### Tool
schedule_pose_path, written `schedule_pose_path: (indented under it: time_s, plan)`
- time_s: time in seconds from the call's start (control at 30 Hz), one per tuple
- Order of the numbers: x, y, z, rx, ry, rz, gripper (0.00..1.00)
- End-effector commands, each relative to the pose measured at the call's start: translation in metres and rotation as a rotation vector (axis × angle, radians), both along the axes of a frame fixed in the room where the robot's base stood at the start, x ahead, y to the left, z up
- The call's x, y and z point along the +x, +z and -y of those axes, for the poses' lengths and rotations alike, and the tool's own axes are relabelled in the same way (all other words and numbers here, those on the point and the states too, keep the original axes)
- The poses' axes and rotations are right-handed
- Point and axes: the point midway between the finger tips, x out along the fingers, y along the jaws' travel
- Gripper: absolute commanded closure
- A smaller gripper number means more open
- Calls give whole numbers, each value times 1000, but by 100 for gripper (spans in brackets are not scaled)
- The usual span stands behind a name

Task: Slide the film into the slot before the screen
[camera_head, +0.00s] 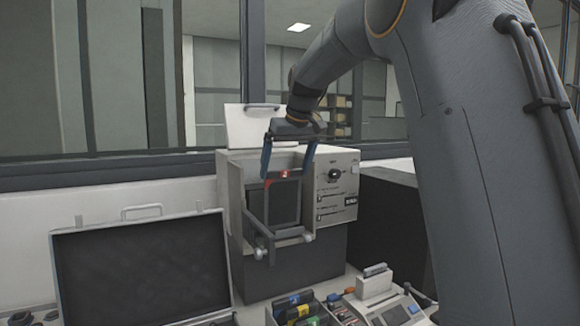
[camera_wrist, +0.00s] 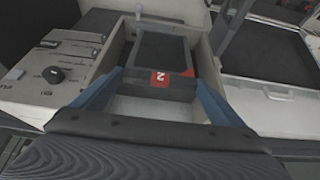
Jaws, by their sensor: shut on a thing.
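The film is a dark flat piece with a red numbered label (camera_head: 286,174); in the wrist view its dark edge and label (camera_wrist: 160,79) lie across between the fingers. My gripper (camera_head: 286,179) is shut on the film from both sides, its blue fingers reaching down over the press's open top. The dark screen (camera_head: 284,205) stands upright in a grey frame at the press front; it also shows in the wrist view (camera_wrist: 158,50). The film is at the screen's upper edge. The slot is hidden, and I cannot tell how deep the film sits.
The pale press (camera_head: 233,168) has a control panel (camera_head: 338,190) with a knob on the right and a raised lid (camera_head: 252,124) behind. An open case (camera_head: 140,265) stands at left. Coloured cartridges (camera_head: 296,308) and a small device (camera_head: 388,310) are in front.

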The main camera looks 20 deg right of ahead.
Motion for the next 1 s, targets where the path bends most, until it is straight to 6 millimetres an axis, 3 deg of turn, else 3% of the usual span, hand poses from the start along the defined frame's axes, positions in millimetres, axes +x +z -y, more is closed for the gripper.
schedule_pose_path:
  time_s: [0.17,1.0]
  plan:
    - [23,-2,-5,0,0,-1,43]
    - [36,-5,-8,0,1,0,43]
